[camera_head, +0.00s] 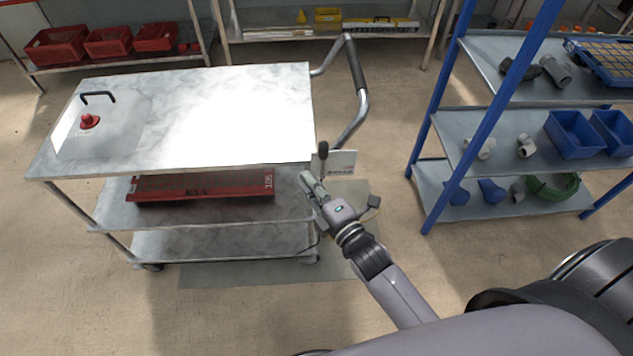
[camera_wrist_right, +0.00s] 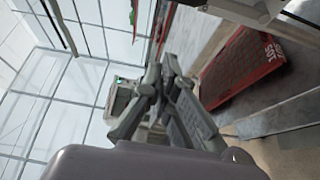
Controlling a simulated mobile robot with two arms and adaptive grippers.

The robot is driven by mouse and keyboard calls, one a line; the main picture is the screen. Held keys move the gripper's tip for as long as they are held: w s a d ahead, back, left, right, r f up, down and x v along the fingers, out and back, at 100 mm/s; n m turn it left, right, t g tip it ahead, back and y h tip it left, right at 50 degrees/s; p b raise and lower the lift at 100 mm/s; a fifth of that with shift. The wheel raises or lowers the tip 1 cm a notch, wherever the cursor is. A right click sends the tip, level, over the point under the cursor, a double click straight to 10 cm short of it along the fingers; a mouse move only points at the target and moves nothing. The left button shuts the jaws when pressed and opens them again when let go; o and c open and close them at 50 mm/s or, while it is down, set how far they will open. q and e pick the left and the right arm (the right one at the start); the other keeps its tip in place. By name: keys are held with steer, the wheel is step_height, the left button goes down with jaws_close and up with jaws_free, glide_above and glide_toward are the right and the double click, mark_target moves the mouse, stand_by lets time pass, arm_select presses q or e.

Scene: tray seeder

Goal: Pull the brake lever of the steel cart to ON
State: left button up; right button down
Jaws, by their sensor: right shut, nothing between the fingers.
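The steel cart (camera_head: 210,112) stands at the left with its curved push handle (camera_head: 357,75) at its right end. The brake lever (camera_head: 323,150), with a dark knob, stands up at the cart's right end beside a small white label plate (camera_head: 341,162). My right gripper (camera_head: 306,180) is shut and empty, just below and left of the knob. I cannot tell whether it touches the lever. In the right wrist view the closed fingers (camera_wrist_right: 160,75) fill the middle. The lever's lower part is hidden by the gripper. My left gripper is not in view.
A red tray (camera_head: 205,185) lies on the cart's middle shelf. A lid with a black handle (camera_head: 98,97) and a red knob (camera_head: 89,121) lie on top. A blue-post rack (camera_head: 490,105) with bins and pipe fittings stands at the right. Floor between cart and rack is clear.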

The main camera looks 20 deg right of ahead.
mark_target(323, 161)
steer(key=w+d+p, duration=0.2)
steer(key=w, duration=0.3)
steer(key=shift+w+d, duration=0.3)
steer(key=shift+d, duration=0.05)
steer(key=shift+s+d, duration=0.1)
steer(key=shift+d+m, duration=0.2)
steer(key=shift+m, duration=0.1)
